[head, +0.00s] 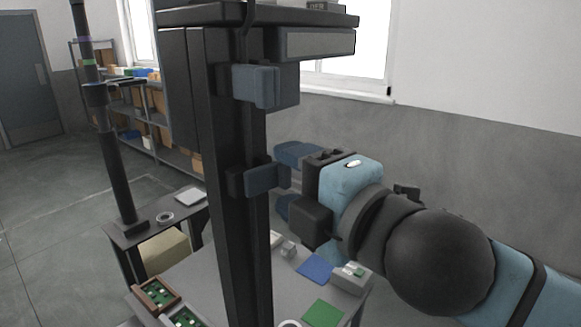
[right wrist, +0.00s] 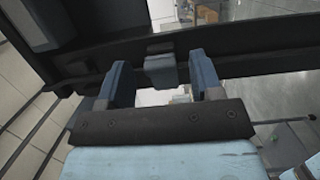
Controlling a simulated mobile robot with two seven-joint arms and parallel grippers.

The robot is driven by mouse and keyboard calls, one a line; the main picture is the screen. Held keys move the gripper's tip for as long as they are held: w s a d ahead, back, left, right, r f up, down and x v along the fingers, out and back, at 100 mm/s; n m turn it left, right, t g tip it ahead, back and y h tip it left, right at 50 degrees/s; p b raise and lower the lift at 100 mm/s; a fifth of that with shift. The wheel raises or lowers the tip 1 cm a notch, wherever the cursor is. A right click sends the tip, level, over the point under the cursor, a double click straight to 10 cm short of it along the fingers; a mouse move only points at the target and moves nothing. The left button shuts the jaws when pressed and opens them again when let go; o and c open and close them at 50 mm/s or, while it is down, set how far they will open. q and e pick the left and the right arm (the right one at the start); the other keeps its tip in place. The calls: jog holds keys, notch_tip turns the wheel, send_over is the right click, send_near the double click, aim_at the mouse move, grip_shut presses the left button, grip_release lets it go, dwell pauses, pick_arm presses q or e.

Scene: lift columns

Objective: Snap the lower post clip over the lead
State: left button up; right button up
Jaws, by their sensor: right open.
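The dark lift post (head: 232,200) stands upright in the head view. The blue-grey lower post clip (head: 262,178) sits on its right side, below a larger blue-grey block (head: 262,86). My right gripper (head: 284,180) is open beside the lower clip, one finger higher and one lower. In the right wrist view the clip (right wrist: 160,68) shows between the two spread fingers (right wrist: 160,82), with a gap on each side. A thin dark strand, perhaps the lead (head: 246,22), shows under the desktop; I cannot tell its course at the lower clip. My left gripper is not in view.
The raised dark desktop (head: 300,16) overhangs the post. Below, a grey table (head: 215,275) carries trays of green parts (head: 157,294), a blue sheet (head: 315,267) and a green sheet (head: 323,312). A banded black pole (head: 115,165) stands at left. Shelves line the back.

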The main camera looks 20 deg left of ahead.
jog(key=shift+w+a, duration=0.2)
jog(key=shift+a, duration=0.15)
jog(key=c, duration=0.9)
jog(key=shift+w+g+p, duration=0.15)
jog(key=shift+g+p, duration=0.15)
jog(key=shift+c, duration=0.2)
jog(key=shift+w+a+n+g+y, duration=0.1)
jog(key=shift+a+n+g+y, duration=0.05)
jog(key=shift+n+g+y, duration=0.4)
jog(key=o, duration=0.9)
jog(key=shift+o, duration=0.2)
